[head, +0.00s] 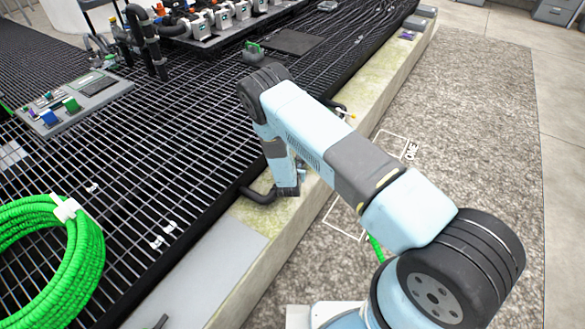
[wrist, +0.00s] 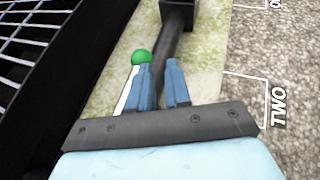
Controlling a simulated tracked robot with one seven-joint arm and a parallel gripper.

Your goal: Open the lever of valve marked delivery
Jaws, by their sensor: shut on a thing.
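In the wrist view, a lever with a pale arm and a green ball knob (wrist: 141,57) lies at the left of my gripper (wrist: 159,66). The knob is just beyond the tip of the left finger. A black pipe (wrist: 176,38) runs down between the two blue fingers, which are shut around it as far as I can see. The pale arm is outside the left finger and partly hidden. In the head view my gripper (head: 287,190) points down at the concrete curb, beside a bent black pipe (head: 259,194). No delivery mark is readable.
Black grating (head: 165,150) lies left, with a coiled green hose (head: 75,265). Gravel (head: 460,100) with painted marks lies right; "TWO" (wrist: 279,107) reads beside the gripper.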

